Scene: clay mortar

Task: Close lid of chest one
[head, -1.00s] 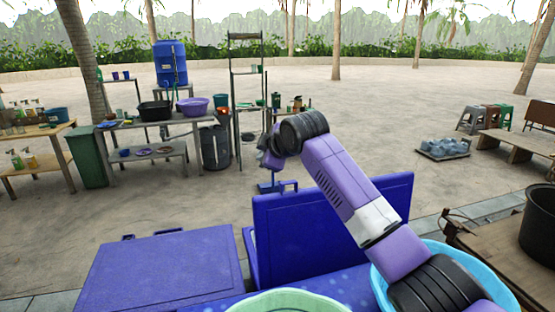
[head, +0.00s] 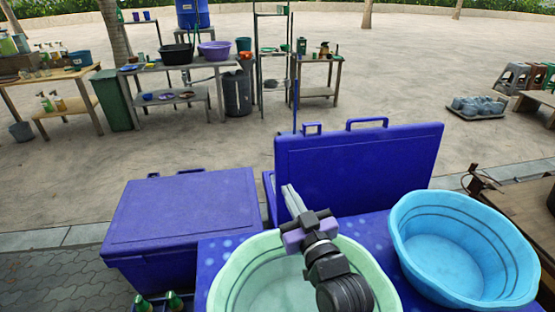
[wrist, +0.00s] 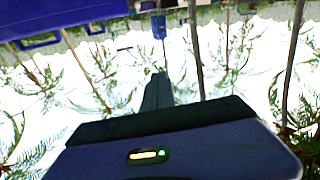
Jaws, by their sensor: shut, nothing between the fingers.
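A blue chest with its lid raised (head: 360,165) stands behind the basin table; the lid is upright with two handles along its top edge, and most of its body is hidden. A second blue chest (head: 185,212) at the left has its lid shut. No label shows which is chest one. My gripper (head: 290,192) is shut and empty, in front of the raised lid's lower left part, pointing up and away. In the wrist view my gripper (wrist: 157,88) points at trees and sky, with a blue panel with handles (wrist: 65,15) at upper left. Contact with the lid cannot be told.
A pale green basin (head: 235,270) lies under my arm, and a light blue basin (head: 450,250) stands to its right on a blue-covered table. Green-capped bottles (head: 143,302) stand at the lower left. Open paved ground lies behind the chests.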

